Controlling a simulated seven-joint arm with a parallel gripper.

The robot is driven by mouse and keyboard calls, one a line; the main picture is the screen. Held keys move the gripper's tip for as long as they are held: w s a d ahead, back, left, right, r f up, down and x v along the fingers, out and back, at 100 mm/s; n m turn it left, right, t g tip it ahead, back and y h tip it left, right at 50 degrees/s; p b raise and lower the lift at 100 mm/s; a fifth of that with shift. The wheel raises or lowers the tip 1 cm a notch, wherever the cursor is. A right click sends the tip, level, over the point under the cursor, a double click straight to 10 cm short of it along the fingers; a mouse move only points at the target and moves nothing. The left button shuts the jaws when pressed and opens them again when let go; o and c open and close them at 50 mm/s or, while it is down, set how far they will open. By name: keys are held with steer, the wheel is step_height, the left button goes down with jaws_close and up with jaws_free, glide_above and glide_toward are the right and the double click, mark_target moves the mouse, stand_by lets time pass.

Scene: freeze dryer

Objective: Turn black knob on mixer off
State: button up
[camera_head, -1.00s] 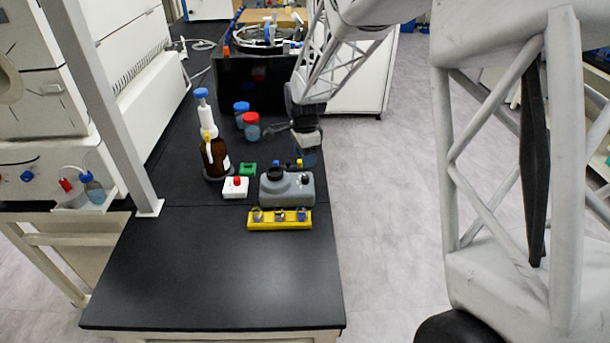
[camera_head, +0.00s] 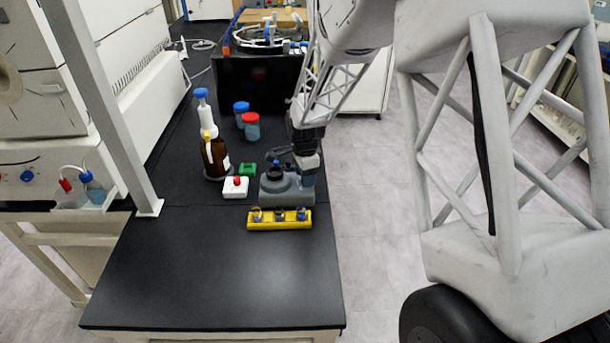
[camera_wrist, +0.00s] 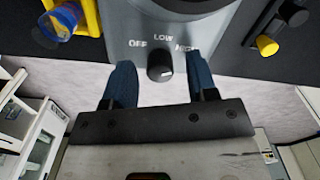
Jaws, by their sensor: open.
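The grey mixer (camera_head: 290,193) stands on the black bench in the head view. Its grey face fills the top middle of the wrist view (camera_wrist: 150,20), with OFF, LOW and HIGH lettered in an arc. The black knob (camera_wrist: 159,65) sits below the lettering, with a small white mark on it. I cannot tell for sure which setting it points to. My gripper (camera_wrist: 160,74) is open, one blue finger on each side of the knob, with gaps visible on both sides. In the head view my gripper (camera_head: 307,176) is at the mixer's right side.
A yellow block (camera_head: 280,220) with several small knobs lies in front of the mixer. A white box with a red button (camera_head: 236,187), a green piece (camera_head: 248,169) and a brown bottle (camera_head: 215,157) stand to the left. Red-capped (camera_head: 251,127) and blue-capped jars stand behind. The front bench is clear.

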steer(key=c, duration=0.9)
steer(key=shift+c, duration=0.2)
steer(key=shift+f+n, duration=0.1)
steer(key=shift+n, duration=0.4)
steer(key=n, duration=2.3)
